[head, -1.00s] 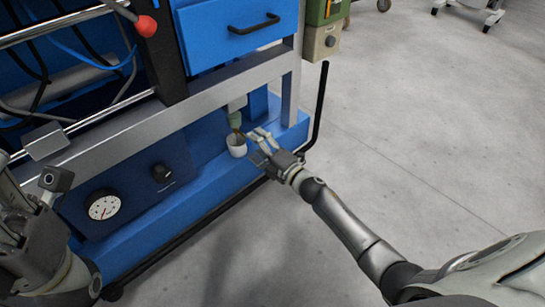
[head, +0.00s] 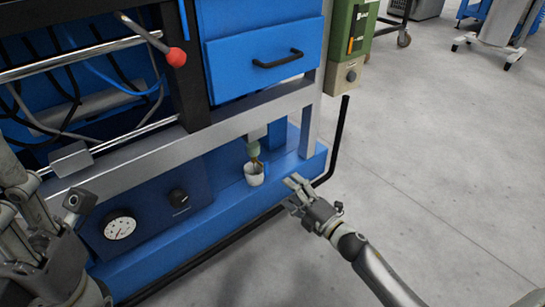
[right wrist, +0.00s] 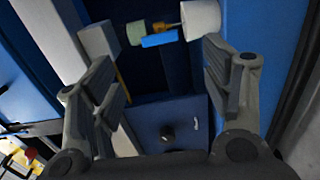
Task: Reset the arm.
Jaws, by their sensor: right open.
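My right gripper (head: 294,192) is open and empty in the head view, to the right of a white cup (head: 254,179) and apart from it. In the right wrist view its two fingers (right wrist: 160,78) are spread wide with nothing between them. The cup stands on the blue base ledge under a green fitting (head: 253,150), with a small copper-coloured piece (head: 257,164) at its mouth. The right wrist view shows the cup (right wrist: 201,18), the copper-coloured piece (right wrist: 166,27) and the green fitting (right wrist: 135,33) beyond the fingers. Parts of my left arm show at the left edge; its jaw state is unclear.
The blue bench has a drawer (head: 265,55), a metal frame rail, a gauge (head: 120,228), a black knob (head: 179,198) and a red-tipped lever (head: 176,57). A black bent bar (head: 338,140) stands at its right corner.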

